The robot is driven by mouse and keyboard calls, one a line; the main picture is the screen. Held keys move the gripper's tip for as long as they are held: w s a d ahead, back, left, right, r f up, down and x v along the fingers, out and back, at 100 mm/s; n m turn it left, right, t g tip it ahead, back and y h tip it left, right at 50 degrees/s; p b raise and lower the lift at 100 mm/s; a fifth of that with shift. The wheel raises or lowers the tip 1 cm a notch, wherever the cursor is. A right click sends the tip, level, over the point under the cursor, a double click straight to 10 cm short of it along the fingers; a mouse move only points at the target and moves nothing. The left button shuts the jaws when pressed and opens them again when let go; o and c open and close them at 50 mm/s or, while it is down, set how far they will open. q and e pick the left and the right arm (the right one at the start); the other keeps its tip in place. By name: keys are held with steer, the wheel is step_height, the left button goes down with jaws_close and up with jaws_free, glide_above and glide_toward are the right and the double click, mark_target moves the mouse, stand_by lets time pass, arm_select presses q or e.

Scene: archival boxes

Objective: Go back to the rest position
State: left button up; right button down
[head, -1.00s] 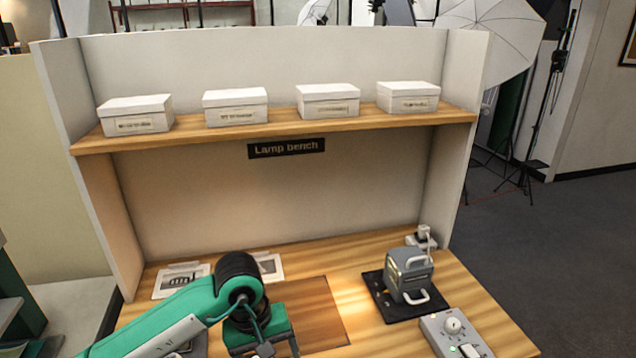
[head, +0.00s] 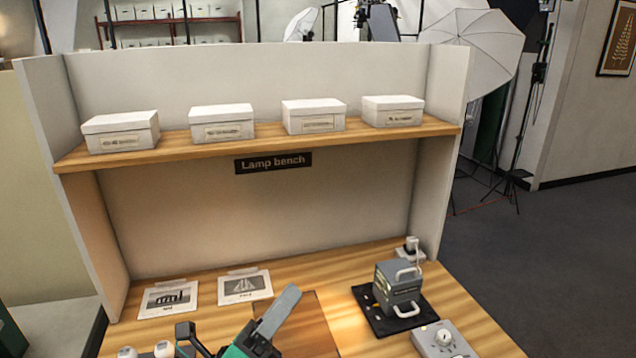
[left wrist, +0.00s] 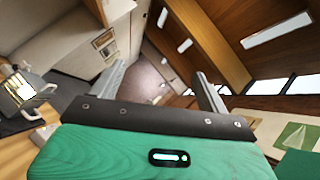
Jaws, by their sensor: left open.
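My left gripper (head: 252,335) is low at the bottom edge of the head view, over the front of the wooden bench (head: 445,290). One grey finger shows clearly there; the rest is partly cut off by the frame. In the left wrist view the two fingers of the gripper (left wrist: 163,80) stand apart with nothing between them. My right gripper is in neither view.
White boxes, such as this one (head: 313,116), stand on the shelf (head: 270,142) above the bench. A grey device (head: 397,287) sits on a black pad (head: 365,308), beside a control box (head: 440,340). Picture cards (head: 168,299) lie at the bench's left. Floor is open at right.

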arm_select(q)
steer(key=w+a+f+n+t+y, duration=0.25)
steer(key=a+f+n+y, duration=0.9)
steer(key=n+y, duration=0.65)
steer(key=s+a+f+n+g, duration=0.2)
steer(key=s+f+n+g, duration=0.1)
steer(key=f+n, duration=0.1)
steer(key=s+a+f+n+g, duration=0.2)
steer(key=s+f+n+g, duration=0.2)
steer(key=f, duration=0.3)
steer(key=s+a+f+n+g+y, duration=0.1)
steer(key=s+a+f+n+g, duration=0.1)
steer(key=f, duration=0.4)
steer(key=shift+s+a+n+g, duration=0.15)
steer(key=shift+s+n+g, duration=0.25)
steer(key=shift+s+n, duration=0.15)
steer(key=shift+s+a+n+g, duration=0.15)
steer(key=shift+s+n+g, duration=0.2)
steer(key=shift+s+n, duration=0.2)
steer(key=s+f+n+g+h, duration=0.1)
steer(key=s+f+n+g, duration=0.3)
steer(key=s, duration=0.6)
step_height(320, 180, down, 31)
steer(key=s+m+g, duration=0.1)
steer(key=g, duration=0.2)
steer(key=s+a+f+g, duration=0.1)
steer(key=s+a+f, duration=0.2)
steer(key=s+f, duration=1.6)
steer(key=shift+s+f, duration=0.3)
steer(key=shift+f, duration=0.6)
